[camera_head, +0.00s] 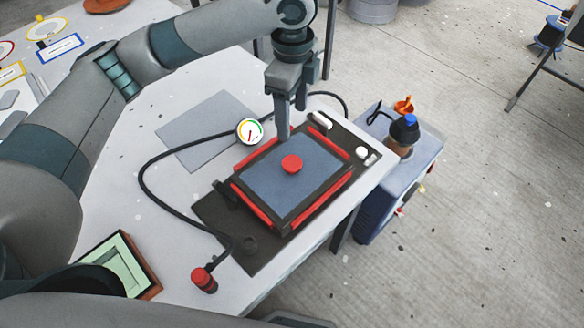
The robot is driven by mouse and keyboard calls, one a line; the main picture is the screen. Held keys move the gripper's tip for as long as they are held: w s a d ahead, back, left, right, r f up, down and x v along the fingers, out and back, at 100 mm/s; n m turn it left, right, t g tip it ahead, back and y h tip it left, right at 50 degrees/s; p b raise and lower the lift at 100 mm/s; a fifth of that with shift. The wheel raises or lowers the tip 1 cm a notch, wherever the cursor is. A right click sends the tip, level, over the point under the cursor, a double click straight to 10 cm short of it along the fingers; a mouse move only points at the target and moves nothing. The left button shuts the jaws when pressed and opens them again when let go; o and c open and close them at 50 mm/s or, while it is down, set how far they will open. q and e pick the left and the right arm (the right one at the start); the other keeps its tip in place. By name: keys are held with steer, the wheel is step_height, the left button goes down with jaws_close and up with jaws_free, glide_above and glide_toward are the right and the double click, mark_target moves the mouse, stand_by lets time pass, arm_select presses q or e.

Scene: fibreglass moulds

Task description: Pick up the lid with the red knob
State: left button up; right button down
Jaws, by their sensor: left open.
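The lid (268,184) is a flat blue-grey panel with a round red knob (291,164) on top. It lies on a dark rectangular mould with red side edges, near the table's right edge. My left gripper (291,118) is open and points down over the far edge of the lid. Its fingers are behind the red knob in the picture and hold nothing. Whether the fingertips touch the lid I cannot tell. My right gripper is not in view.
A black hose (143,178) curves across the white table (120,205) to a red-capped fitting (204,280). A round gauge (249,131) stands left of the lid. A grey sheet (208,128) lies behind. A blue cart (385,195) with bottles stands beyond the right edge.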

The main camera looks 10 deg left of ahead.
arm_select(q)
steer(key=p, duration=0.4)
glide_above(292, 163)
steer(key=f, duration=1.1)
steer(key=shift+w+f, duration=0.15)
steer(key=shift+w, duration=0.1)
steer(key=shift+f, duration=0.55)
steer(key=shift+s+f+p, duration=0.15)
steer(key=shift+f+p, duration=0.45)
steer(key=shift+f, duration=0.2)
step_height(292, 163, down, 2)
steer(key=shift+s+f+p, duration=0.1)
steer(key=shift+p, duration=0.4)
steer(key=shift+f, duration=0.7)
